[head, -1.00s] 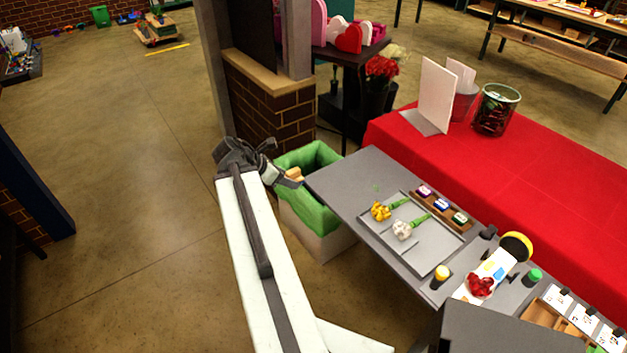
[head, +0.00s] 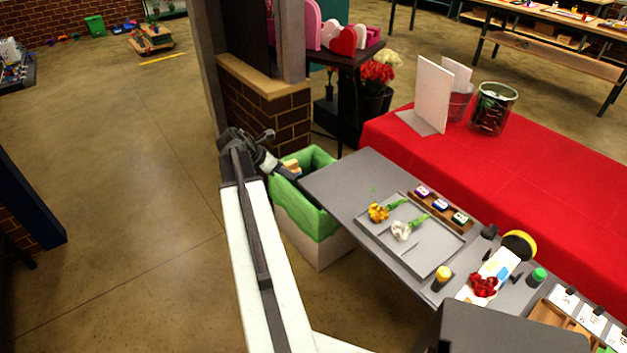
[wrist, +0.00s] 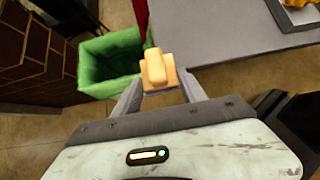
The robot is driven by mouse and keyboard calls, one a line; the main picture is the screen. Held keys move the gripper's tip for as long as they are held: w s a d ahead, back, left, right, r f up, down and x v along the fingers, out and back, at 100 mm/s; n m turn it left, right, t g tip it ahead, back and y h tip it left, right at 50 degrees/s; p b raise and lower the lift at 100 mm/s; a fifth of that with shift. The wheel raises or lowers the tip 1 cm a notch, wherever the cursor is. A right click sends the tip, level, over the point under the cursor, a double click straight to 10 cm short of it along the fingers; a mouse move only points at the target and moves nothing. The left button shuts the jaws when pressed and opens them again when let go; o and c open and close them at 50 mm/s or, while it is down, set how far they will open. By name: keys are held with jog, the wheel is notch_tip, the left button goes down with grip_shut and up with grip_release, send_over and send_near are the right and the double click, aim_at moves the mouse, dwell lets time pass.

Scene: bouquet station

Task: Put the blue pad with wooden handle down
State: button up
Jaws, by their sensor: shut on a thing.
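The pad with the wooden handle (wrist: 155,68) sits between the fingers of my gripper (wrist: 158,92) in the wrist view. Its tan wooden handle faces the camera, and only a thin dark bluish edge of the pad shows beneath. In the head view the handle (head: 291,166) shows at the tip of my gripper (head: 284,171), beside the left edge of the grey table (head: 335,185). My gripper is shut on the pad and holds it in the air near the green-lined bin (head: 301,205). The pad's underside is hidden.
A grey tray (head: 437,262) with a yellow and a white flower lies on the grey table. A red-covered table (head: 560,160) stands behind. A brick half wall (head: 265,118) rises behind the bin. The table's left end is bare.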

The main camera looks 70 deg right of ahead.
aim_at(290, 165)
jog(key=s+d, duration=0.1)
jog(key=s, duration=0.1)
jog(key=s+d, duration=0.2)
jog(key=s, duration=0.1)
jog(key=s+d+f, duration=0.1)
jog(key=s, duration=0.1)
jog(key=shift+s+d+b, duration=0.2)
jog(key=shift+s+b, duration=0.1)
jog(key=shift+b, duration=0.05)
notch_tip(290, 165, down, 4)
jog(key=b, duration=0.4)
jog(key=shift+s+d, duration=0.1)
jog(key=shift+r, duration=0.3)
jog(key=shift+f, duration=0.2)
jog(key=o, duration=1.5)
jog(key=shift+r, duration=0.15)
jog(key=p+v, duration=0.9)
jog(key=v, duration=0.3)
jog(key=shift+s+r+p, duration=0.1)
jog(key=shift+p, duration=0.2)
